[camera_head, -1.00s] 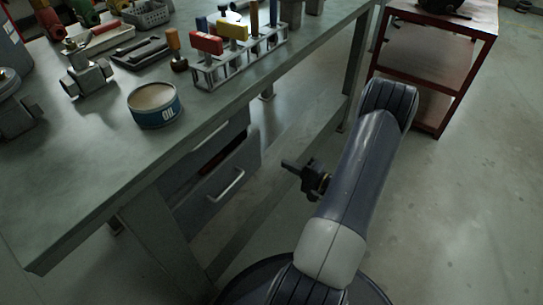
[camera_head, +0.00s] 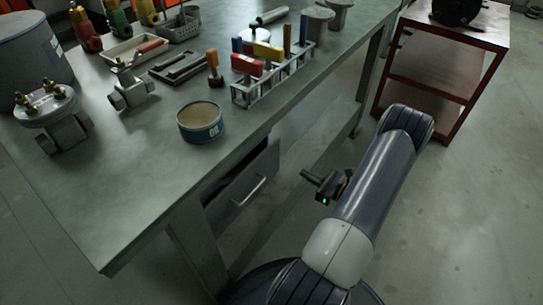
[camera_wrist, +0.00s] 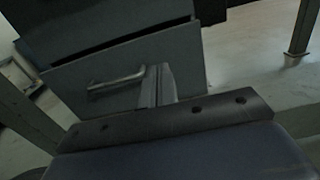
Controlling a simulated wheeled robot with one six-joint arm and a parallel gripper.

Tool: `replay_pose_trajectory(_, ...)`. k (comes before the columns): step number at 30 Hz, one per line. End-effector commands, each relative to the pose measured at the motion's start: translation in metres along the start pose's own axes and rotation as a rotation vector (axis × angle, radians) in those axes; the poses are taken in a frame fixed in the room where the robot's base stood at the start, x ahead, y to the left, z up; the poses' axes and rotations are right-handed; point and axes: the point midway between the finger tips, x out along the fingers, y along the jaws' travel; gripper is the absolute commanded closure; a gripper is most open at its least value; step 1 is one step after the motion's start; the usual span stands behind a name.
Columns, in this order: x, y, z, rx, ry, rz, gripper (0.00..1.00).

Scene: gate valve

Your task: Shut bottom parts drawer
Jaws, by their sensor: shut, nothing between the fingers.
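The bottom parts drawer (camera_head: 264,170) is a grey front with a silver bar handle (camera_head: 249,191), under the workbench in the head view. It stands out from the cabinet, partly open; its inside is mostly hidden by the bench top. In the wrist view its front (camera_wrist: 70,88) and handle (camera_wrist: 117,81) lie below another grey drawer front (camera_wrist: 110,22), with a dark gap between them. My gripper (camera_head: 308,176) is shut and empty, to the right of the drawer in the head view. In the wrist view its fingers (camera_wrist: 158,78) overlap the front, right of the handle; contact is unclear.
A bench leg (camera_head: 195,240) stands left of the drawer. A red cart (camera_head: 440,75) stands at back right. Floor at right is clear.

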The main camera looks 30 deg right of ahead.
Motion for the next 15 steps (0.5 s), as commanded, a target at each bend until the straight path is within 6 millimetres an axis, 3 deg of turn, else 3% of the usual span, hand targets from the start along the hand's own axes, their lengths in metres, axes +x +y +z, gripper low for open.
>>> replay_pose_trajectory(5, 0.02, 0.001, -0.002, 0.002, 0.001, 0.006, 1.0)
replay_pose_trajectory(15, 0.087, 0.002, -0.003, -0.002, 0.0, 0.007, 1.0)
